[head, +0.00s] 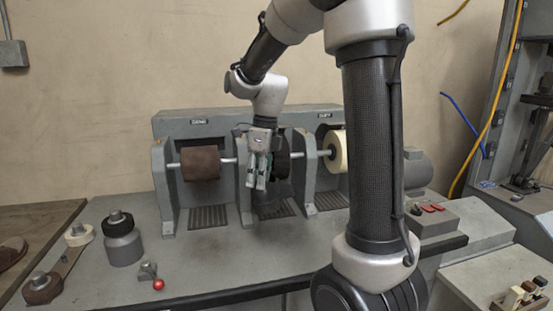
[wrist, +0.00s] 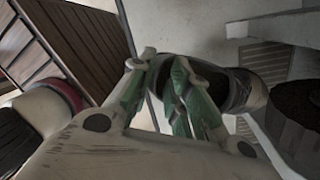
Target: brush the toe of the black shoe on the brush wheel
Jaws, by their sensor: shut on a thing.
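My gripper (head: 257,185) points down at the middle bay of the grinding bench, just left of the black brush wheel (head: 283,158). In the wrist view my gripper's green fingers (wrist: 178,95) are shut on a dark, rounded thing, the black shoe (wrist: 240,88). Its rounded end points right, towards a dark rough surface (wrist: 294,102) that looks like the brush wheel. I cannot tell whether they touch. In the head view the shoe is mostly hidden behind my gripper and hard to tell from the dark bay.
A brown wheel (head: 200,163) is left and a cream buffing wheel (head: 336,151) right, with grey uprights (head: 163,190) between bays. A grey canister (head: 122,243), a red ball knob (head: 158,284) and spools stand front left. Switches (head: 428,209) sit at right.

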